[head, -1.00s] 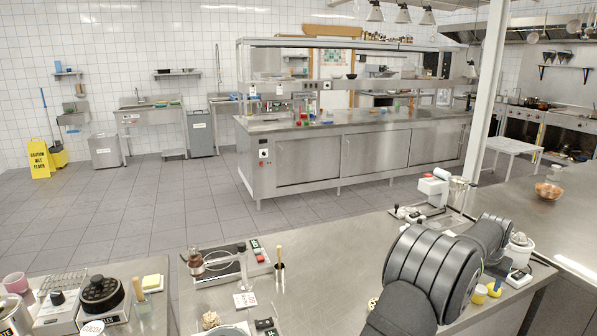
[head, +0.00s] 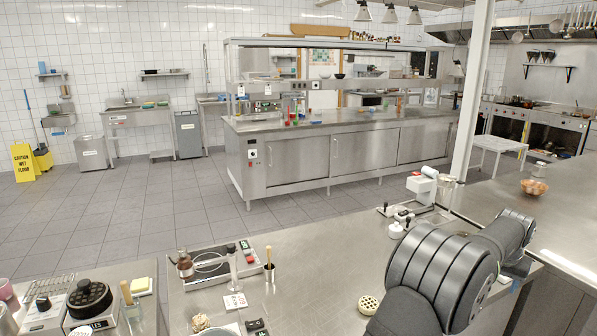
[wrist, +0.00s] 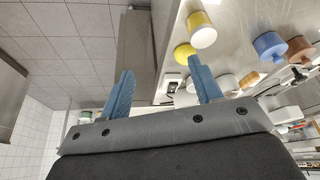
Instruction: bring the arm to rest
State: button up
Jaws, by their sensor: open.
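My arm shows at the right of the head view, its dark grey links raised over the steel counter (head: 300,275). In the wrist view my gripper (wrist: 161,67) has its two blue fingers spread wide apart. Nothing is held between them. In the head view the gripper is mostly hidden behind my own arm links.
In the wrist view a yellow-and-white cup (wrist: 202,32), a blue jar (wrist: 269,45) and a brown jar (wrist: 300,50) lie beyond the right finger. A scale with a brown bottle (head: 185,266) and a perforated ball (head: 368,305) stand on the counter. A bowl (head: 534,188) stands at right.

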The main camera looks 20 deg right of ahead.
jog(key=w+a+r+n+t, duration=0.1)
jog(key=w+a+n, duration=0.1)
jog(key=w+a, duration=0.5)
jog(key=w+a+n+y, duration=0.15)
jog(key=w+a, duration=0.25)
jog(key=w, duration=0.7)
jog(key=w+a+r+n+t, duration=0.1)
jog(key=w+a+n, duration=0.1)
jog(key=w+a, duration=0.5)
jog(key=w+a+n+y, duration=0.1)
jog(key=w+a+n, duration=0.3)
jog(key=w+a, duration=1.7)
jog(key=shift+w+a+n+t, duration=0.3)
jog(key=shift+w+a+n, duration=0.05)
jog(key=shift+a, duration=0.45)
jog(key=shift+o, duration=0.2)
